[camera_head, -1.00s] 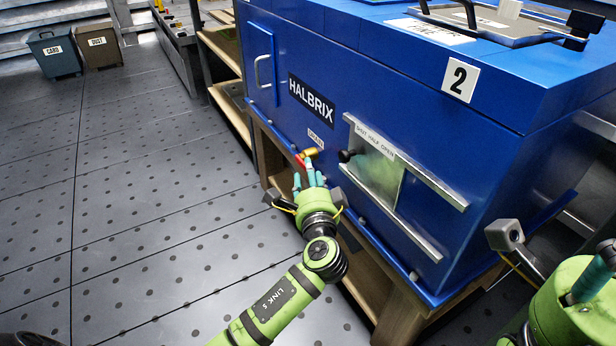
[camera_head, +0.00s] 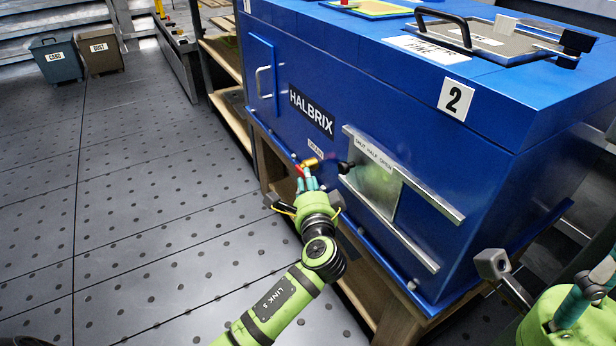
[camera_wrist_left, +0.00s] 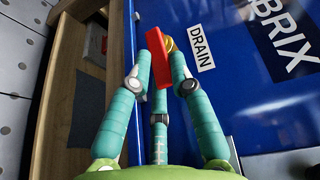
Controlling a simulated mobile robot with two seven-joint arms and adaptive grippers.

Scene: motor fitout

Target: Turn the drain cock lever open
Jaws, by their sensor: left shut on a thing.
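The drain cock is low on the front of the blue machine, below the "DRAIN" label (camera_wrist_left: 201,48). Its red lever (camera_wrist_left: 158,58) shows large in the left wrist view, and its brass body (camera_head: 309,162) shows in the head view. My left gripper (camera_head: 307,180) is at the cock, with its teal fingers shut on the red lever. In the left wrist view the fingers (camera_wrist_left: 160,72) close around the lever from both sides. Part of the brass body is hidden behind the lever and fingers. My right gripper (camera_head: 585,295) is partly in view at the right edge; its fingertips are unclear.
The blue machine (camera_head: 400,115) stands on a wooden bench. A sliding window (camera_head: 376,180) with a dark knob (camera_head: 346,167) and metal rails is just right of the cock. Two bins, card (camera_head: 57,62) and dust (camera_head: 100,52), stand far left. The floor at left is clear.

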